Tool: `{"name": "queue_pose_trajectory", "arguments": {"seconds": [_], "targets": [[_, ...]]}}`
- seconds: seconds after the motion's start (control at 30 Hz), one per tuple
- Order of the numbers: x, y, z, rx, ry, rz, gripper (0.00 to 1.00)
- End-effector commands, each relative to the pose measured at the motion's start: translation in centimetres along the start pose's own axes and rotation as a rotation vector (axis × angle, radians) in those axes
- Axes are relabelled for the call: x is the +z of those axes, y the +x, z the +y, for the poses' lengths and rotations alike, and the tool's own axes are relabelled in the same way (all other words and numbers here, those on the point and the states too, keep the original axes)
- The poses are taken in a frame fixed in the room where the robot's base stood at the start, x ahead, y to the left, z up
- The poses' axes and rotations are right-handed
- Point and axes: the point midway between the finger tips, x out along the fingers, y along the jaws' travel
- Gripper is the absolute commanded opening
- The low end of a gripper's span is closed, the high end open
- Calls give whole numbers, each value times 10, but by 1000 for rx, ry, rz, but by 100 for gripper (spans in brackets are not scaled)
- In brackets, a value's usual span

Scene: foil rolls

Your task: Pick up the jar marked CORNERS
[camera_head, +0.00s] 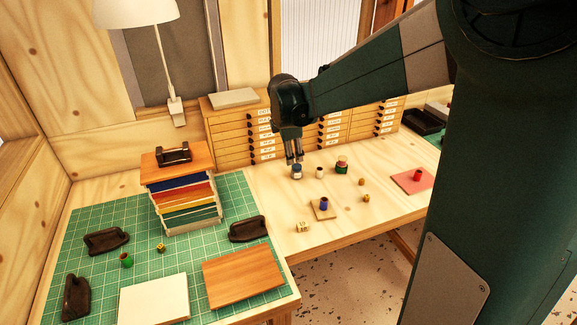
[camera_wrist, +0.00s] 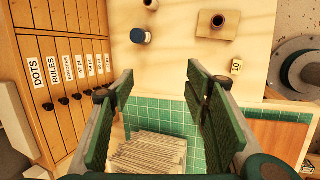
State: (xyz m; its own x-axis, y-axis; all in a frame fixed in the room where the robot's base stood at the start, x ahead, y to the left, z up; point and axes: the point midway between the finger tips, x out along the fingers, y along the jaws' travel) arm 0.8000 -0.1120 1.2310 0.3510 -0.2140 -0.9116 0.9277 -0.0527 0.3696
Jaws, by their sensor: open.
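Contact is not visible.
A white cup (camera_head: 319,172) and a red-and-green stack (camera_head: 342,166) stand right of the jar. A blue roll (camera_head: 323,205) sits on a wooden block. Labelled drawers (camera_wrist: 62,75) rise close behind.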

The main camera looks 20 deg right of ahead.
Motion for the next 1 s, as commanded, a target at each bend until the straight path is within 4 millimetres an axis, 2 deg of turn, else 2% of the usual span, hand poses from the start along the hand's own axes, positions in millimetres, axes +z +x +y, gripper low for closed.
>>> {"name": "queue_pose_trajectory", "arguments": {"seconds": [0.1,0.5,1.0], "targets": [[3,21,15,-14,-78,-12,47],[12,95,52,-65,-343,-43,47],[22,193,80,-140,-656,-61,47]]}}
